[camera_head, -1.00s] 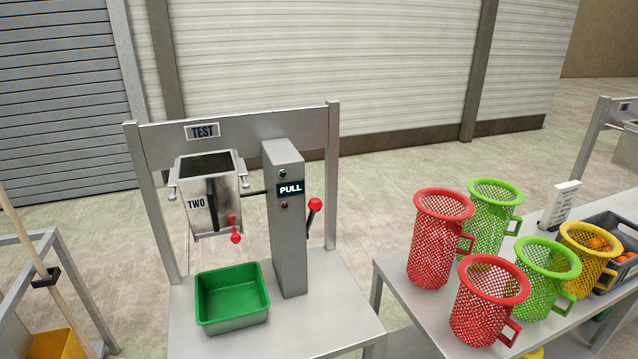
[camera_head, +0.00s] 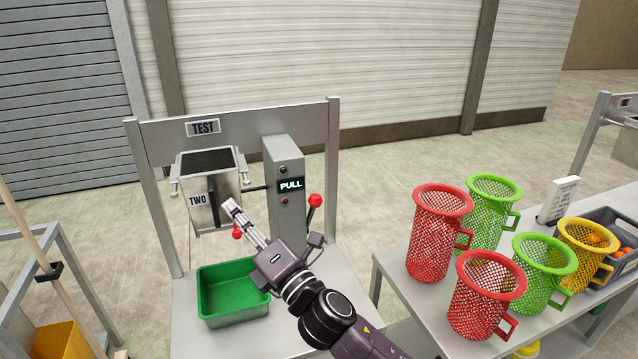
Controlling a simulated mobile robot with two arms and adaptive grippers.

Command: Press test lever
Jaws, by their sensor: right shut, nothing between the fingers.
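The test stand is a grey metal frame with a TEST sign (camera_head: 203,128). A grey post (camera_head: 284,160) on it shows a lit PULL display (camera_head: 290,184). A lever with a red knob (camera_head: 315,200) stands at the post's right side. A hopper marked TWO (camera_head: 197,200) hangs at the left, with a red-knobbed handle (camera_head: 237,232) at its front, mostly hidden by my gripper. My right gripper (camera_head: 230,207) is shut and empty in front of the hopper, pointing up and left; contact with the handle cannot be told. My left gripper is not in view.
A green bin (camera_head: 216,316) sits on the stand's table below the hopper. Several red, green and yellow mesh baskets (camera_head: 434,240) stand on the right table, with a grey crate (camera_head: 628,238) behind. A yellow container (camera_head: 62,343) is at the lower left.

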